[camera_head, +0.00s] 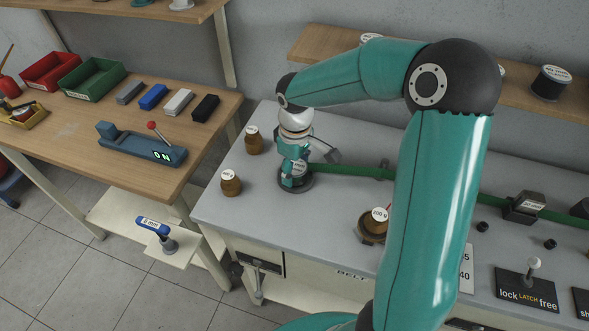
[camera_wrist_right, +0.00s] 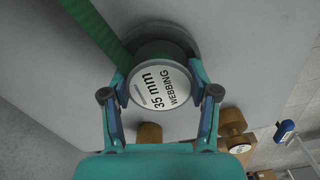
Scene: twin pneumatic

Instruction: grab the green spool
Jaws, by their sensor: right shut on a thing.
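The spool (camera_wrist_right: 160,85) has a white top label reading 35 mm WEBBING, and a green strap (camera_wrist_right: 96,28) runs off it. In the wrist view, my right gripper (camera_wrist_right: 161,92) has a finger on each side of it and is shut on it. In the head view, the right gripper (camera_head: 294,166) points down over the spool, which stands on a dark round base (camera_head: 307,184) on the grey bench. The gripper partly hides the spool there. The green strap (camera_head: 350,172) stretches right along the bench, behind my arm. My left gripper is not in view.
A 200 g weight (camera_head: 379,215) sits in a brown holder to the right. A dark block (camera_head: 525,206) stands by the strap. The bench front between is clear.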

